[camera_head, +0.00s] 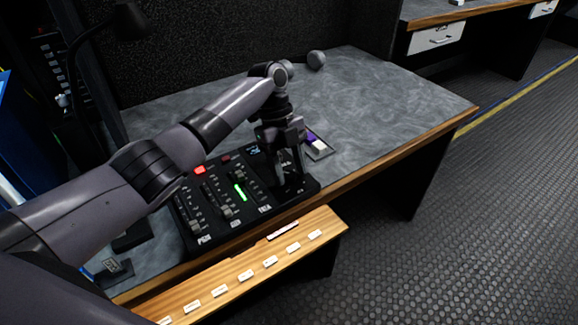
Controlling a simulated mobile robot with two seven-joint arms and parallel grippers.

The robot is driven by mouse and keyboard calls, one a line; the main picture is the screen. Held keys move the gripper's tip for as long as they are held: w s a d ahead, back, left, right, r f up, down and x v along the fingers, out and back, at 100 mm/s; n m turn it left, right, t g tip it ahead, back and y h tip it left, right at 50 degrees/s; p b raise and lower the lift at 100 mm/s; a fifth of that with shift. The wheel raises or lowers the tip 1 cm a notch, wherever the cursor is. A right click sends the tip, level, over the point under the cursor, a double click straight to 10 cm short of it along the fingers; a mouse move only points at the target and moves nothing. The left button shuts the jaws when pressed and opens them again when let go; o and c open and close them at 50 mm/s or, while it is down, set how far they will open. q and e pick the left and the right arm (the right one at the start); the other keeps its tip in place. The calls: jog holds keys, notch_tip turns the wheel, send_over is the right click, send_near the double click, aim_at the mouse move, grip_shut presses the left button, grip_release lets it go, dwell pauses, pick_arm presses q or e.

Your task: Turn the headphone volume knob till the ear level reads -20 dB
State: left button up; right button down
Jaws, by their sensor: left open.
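A black control panel (223,222) with sliders lies on the grey desk. A lit red button (200,170) and a dimmer red one (226,158) sit near its back edge. A green lit bar (240,191) glows in its middle; I can make out no dB reading. My left gripper (289,184) points down over the panel's right end, with its fingers open and low near the surface. The headphone volume knob cannot be made out; the gripper may hide it. Whether the fingers touch anything cannot be told. My right gripper is out of view.
A wooden ledge (335,222) with several white labels runs along the front. A small purple and white item (318,148) lies right of the panel. A grey ball (317,59) sits at the desk's back. The desk's right part (400,105) is clear.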

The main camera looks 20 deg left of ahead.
pick_arm(q)
jog(key=v, duration=0.7)
dwell(0.4)
